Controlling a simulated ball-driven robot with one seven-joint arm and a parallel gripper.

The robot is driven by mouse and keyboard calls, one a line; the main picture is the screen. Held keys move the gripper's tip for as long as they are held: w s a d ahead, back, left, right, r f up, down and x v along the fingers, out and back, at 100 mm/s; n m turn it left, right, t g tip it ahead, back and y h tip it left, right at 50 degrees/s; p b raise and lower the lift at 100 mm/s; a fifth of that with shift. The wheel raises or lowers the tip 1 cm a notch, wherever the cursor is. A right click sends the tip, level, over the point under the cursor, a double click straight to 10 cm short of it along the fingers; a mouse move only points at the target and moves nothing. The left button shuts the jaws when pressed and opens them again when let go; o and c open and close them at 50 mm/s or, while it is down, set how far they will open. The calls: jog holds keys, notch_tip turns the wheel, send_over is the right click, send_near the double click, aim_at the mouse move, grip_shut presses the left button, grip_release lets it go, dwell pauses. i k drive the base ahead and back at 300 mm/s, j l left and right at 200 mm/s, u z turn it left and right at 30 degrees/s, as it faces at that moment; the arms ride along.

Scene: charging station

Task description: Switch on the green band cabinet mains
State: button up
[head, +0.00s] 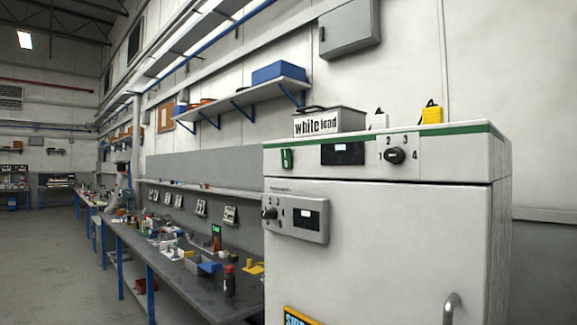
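The white cabinet (380,245) with a green band (465,129) along its top edge stands at the right, close by. On its upper front panel are a small green switch (287,158) at the left, a dark display (342,154) with a small lit white patch, and a black rotary knob (396,156) among the numbers 1 to 4. I cannot tell which way the green switch is set. My gripper is not in view.
A grey control box (295,217) with its own knob and display is on the cabinet front. A door handle (452,308) is low at the right. A cluttered workbench (160,262) runs along the left.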

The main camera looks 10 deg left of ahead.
aim_at(286, 153)
jog(key=i+j+u, duration=0.2)
jog(key=i, duration=0.35)
jog(key=i+j+u, duration=0.2)
jog(key=i, duration=0.35)
jog(key=i+j+u, duration=0.2)
jog(key=i, duration=0.4)
